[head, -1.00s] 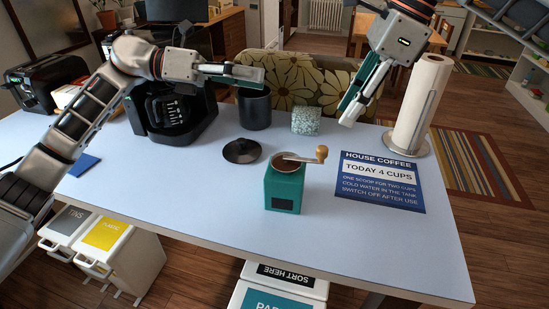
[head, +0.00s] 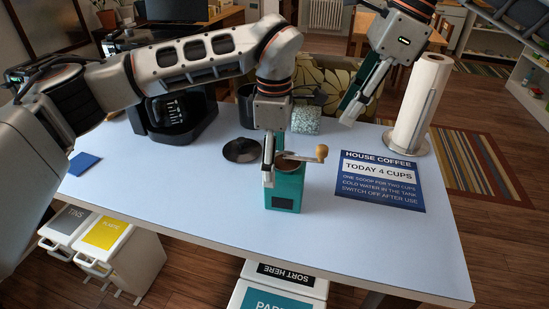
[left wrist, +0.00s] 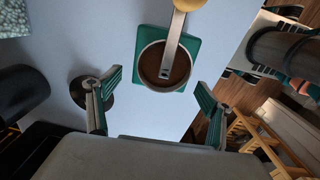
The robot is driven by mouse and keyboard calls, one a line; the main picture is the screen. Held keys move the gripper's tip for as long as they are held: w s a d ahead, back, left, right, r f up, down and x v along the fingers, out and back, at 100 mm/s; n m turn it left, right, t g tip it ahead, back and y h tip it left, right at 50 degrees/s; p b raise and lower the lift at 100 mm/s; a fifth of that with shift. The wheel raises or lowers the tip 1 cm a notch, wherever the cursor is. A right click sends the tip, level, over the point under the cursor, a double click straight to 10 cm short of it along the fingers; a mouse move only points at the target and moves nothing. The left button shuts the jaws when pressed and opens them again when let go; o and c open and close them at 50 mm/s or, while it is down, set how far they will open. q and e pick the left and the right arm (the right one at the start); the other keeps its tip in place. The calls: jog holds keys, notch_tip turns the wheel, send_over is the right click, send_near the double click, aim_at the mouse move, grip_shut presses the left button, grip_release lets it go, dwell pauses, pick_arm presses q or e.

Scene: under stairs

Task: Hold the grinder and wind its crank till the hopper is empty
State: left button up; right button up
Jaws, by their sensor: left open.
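The green grinder (head: 285,190) stands upright on the table. Its crank arm reaches right over the round hopper to a wooden knob (head: 321,152). In the left wrist view the hopper (left wrist: 165,66) shows brown contents under the crank; how deep they lie cannot be told. My left gripper (head: 268,170) is at the grinder's left side in the head view, partly covering it. In the left wrist view its fingers (left wrist: 158,80) are spread apart with nothing between the pads, the grinder lying ahead. My right gripper (head: 354,105) hangs behind and right of the grinder; its finger gap is unclear.
A black lid (head: 241,150) lies left of the grinder. A blue sign (head: 380,182) lies to the right, with a paper towel roll (head: 419,105) behind it. The table front is clear.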

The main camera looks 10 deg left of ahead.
pick_arm(q)
notch_tip(320, 180, down, 8)
jog(key=shift+r, duration=0.2)
dwell(0.3)
jog(key=c, duration=1.6)
